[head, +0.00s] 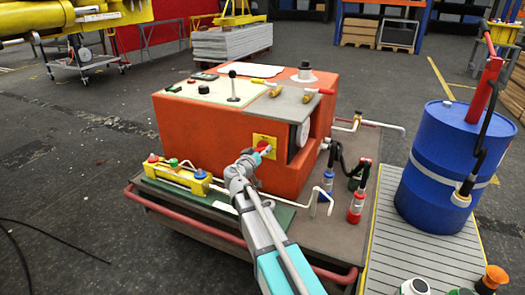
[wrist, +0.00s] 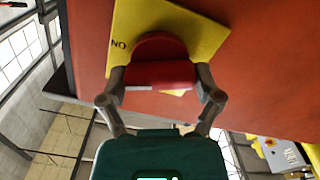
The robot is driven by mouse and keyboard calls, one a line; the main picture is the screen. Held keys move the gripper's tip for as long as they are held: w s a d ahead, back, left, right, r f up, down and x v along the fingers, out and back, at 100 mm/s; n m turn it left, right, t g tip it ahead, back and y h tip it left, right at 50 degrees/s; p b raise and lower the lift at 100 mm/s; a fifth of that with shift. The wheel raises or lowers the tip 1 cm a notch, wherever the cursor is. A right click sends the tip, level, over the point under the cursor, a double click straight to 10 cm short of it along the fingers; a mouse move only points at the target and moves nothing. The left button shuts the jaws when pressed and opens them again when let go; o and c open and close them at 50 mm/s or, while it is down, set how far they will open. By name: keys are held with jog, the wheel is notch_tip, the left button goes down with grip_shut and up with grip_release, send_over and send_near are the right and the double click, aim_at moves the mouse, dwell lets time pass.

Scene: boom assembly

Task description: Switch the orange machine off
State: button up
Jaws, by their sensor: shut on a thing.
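The orange machine (head: 205,135) stands on a cart in the middle of the head view. A yellow plate (head: 257,138) with a red rotary switch (head: 265,146) is on its front face. In the wrist view the red switch (wrist: 160,73) sits on the yellow plate (wrist: 200,32), beside letters that read like an upside-down "ON". My gripper (wrist: 160,85) is shut on the switch handle, one finger on each side. In the head view my gripper (head: 261,152) is at the plate and partly covers it. The other plate markings are hidden.
The cart has a red rail (head: 200,232) along its front. A yellow unit with coloured buttons (head: 178,178) lies left of my arm. Red and blue hose fittings (head: 357,205) stand close on the right. A blue barrel (head: 445,170) stands further right.

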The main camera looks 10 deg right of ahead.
jog(key=n, duration=0.6)
jog(key=shift+s+f, duration=0.15)
jog(key=n, duration=0.7)
jog(key=shift+a+f, duration=0.1)
jog(key=shift+f, duration=0.05)
jog(key=o, duration=0.9)
jog(key=shift+a, duration=0.1)
jog(key=v, duration=1.1)
jog(key=shift+s+a, duration=0.25)
jog(key=shift+s, duration=0.05)
